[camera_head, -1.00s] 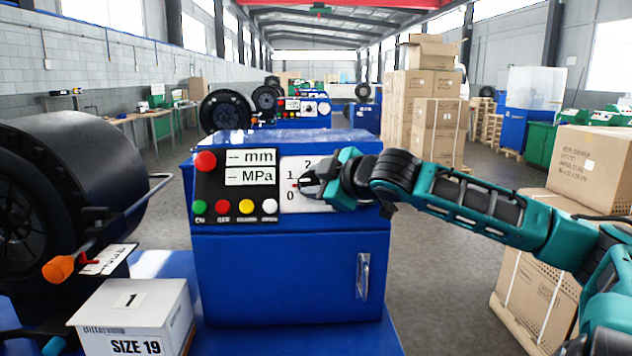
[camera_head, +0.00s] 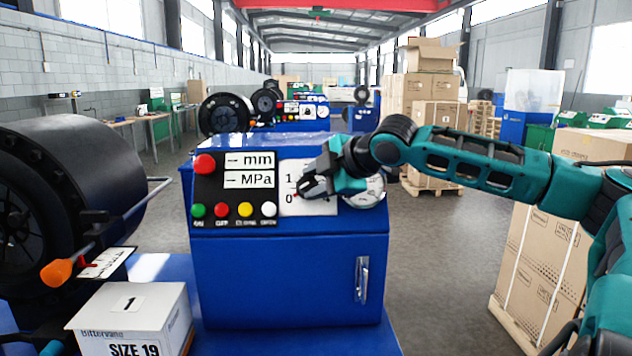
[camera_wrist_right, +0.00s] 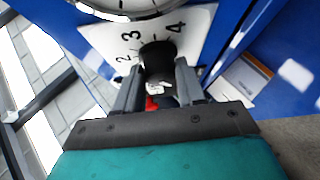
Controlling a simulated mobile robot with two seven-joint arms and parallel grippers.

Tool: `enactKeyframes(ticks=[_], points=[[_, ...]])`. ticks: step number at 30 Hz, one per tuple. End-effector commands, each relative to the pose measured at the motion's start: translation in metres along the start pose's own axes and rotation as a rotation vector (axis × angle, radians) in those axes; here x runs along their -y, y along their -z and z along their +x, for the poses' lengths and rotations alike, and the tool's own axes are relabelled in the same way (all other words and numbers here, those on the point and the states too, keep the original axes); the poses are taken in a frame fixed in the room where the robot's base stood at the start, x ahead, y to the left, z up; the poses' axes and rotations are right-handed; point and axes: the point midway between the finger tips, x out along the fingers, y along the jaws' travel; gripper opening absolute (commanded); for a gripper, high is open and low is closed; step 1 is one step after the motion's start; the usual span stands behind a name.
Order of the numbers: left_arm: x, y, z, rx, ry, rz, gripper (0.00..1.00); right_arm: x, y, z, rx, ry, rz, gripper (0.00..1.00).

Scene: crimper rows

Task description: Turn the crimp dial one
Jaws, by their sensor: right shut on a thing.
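The crimp dial is a black knob (camera_wrist_right: 158,62) on a white plate (camera_head: 293,207) with numbers, on the front of the blue control cabinet (camera_head: 285,275). In the head view my right gripper (camera_head: 312,186) covers the knob; 1 and 0 show to its left. In the right wrist view my right gripper (camera_wrist_right: 160,88) is shut on the knob, one finger on each side. The numbers 2, 3 and 4 show around it there, and a red mark (camera_wrist_right: 152,103) sits between the fingers. Where the pointer stands is unclear.
A round gauge (camera_head: 366,192) is just right of my gripper. Left of the plate are displays (camera_head: 249,168), a red button (camera_head: 205,163) and small coloured buttons. A black crimper head (camera_head: 85,170) and a white SIZE 19 box (camera_head: 135,310) stand at the left.

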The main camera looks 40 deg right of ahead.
Motion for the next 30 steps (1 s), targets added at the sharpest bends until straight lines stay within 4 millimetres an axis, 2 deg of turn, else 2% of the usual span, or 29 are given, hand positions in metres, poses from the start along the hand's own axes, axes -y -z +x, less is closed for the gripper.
enactKeyframes(ticks=[8,9,16,25,30], points=[[-0.0004,-0.002,-0.0011,0.004,0.0,-0.001,0.43,-0.0005,-0.0009,0.0,0.003,-0.001,-0.002,0.09],[-0.0004,-0.0022,-0.0012,0.005,0.0,-0.001,0.43,-0.0005,-0.0009,0.0,0.003,-0.001,-0.002,0.41],[-0.0004,-0.0024,-0.0013,0.005,0.0,-0.001,0.43,-0.0003,-0.0005,0.0,0.002,-0.001,-0.001,0.63],[-0.0003,-0.0027,-0.001,0.005,0.0,-0.001,0.43,-0.0001,-0.0003,-0.0007,0.001,-0.001,0.001,0.65],[-0.0003,-0.0053,0.001,0.005,0.0,-0.001,0.43,-0.0006,-0.0005,-0.0077,-0.002,-0.006,0.007,0.65]])
